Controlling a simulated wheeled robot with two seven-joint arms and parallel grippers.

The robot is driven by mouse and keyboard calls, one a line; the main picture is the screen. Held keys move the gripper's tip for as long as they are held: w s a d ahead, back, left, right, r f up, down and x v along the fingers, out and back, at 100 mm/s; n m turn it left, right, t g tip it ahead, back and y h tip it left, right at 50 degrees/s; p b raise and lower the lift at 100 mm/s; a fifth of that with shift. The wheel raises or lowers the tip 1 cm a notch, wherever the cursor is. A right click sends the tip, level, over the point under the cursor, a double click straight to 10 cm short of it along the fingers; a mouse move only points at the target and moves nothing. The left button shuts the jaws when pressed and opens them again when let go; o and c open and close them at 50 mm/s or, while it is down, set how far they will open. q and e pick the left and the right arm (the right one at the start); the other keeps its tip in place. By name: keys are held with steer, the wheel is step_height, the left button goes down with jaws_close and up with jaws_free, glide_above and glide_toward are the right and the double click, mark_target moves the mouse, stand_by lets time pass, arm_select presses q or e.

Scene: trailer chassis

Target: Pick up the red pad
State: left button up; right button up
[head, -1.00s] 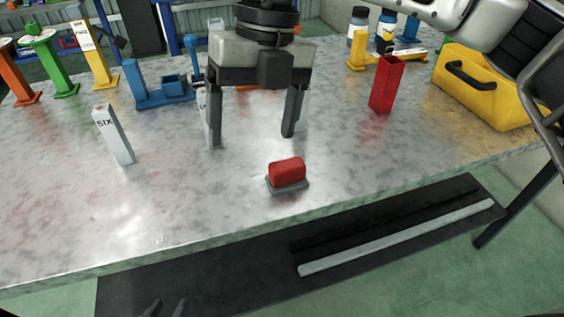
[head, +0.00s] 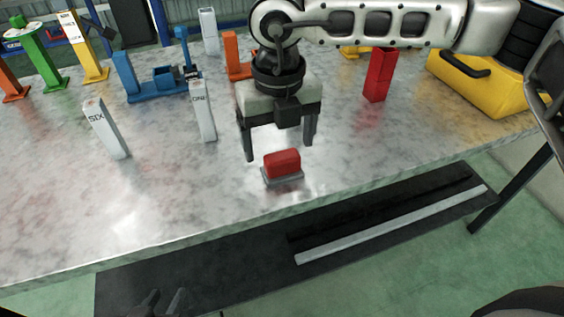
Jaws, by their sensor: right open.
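The red pad (head: 282,162) is a small red block on a grey base plate, lying on the speckled grey table (head: 200,195) near its front edge. My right gripper (head: 279,151) is open and empty, pointing down just above and behind the pad. Its two fingers stand apart on either side of the pad's upper end in the picture, and no contact shows. My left gripper (head: 164,303) shows only as two dark fingertips at the bottom edge, spread apart, below the table's front edge and away from the pad.
White posts marked SIX (head: 105,130) and ONE (head: 203,112) stand left of the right gripper. A blue stand (head: 150,90) is behind them. A red upright box (head: 380,75) and a yellow toolbox (head: 480,85) are at the right. The table left of the pad is clear.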

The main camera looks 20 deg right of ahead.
mark_target(282, 155)
steer(key=f, duration=0.4)
steer(key=shift+d+f, duration=0.2)
steer(key=shift+d, duration=0.1)
steer(key=c, duration=1.1)
steer(key=shift+c, duration=0.2)
steer(key=shift+r, duration=0.15)
steer(key=shift+r, duration=0.2)
steer(key=r, duration=0.3)
steer(key=shift+s+r, duration=0.15)
steer(key=shift+s, duration=0.1)
steer(key=s+d+r+b, duration=0.2)
steer(key=s+d+r, duration=0.1)
steer(key=s+r, duration=0.6)
steer(key=s, duration=0.4)
steer(key=shift+d, duration=0.35)
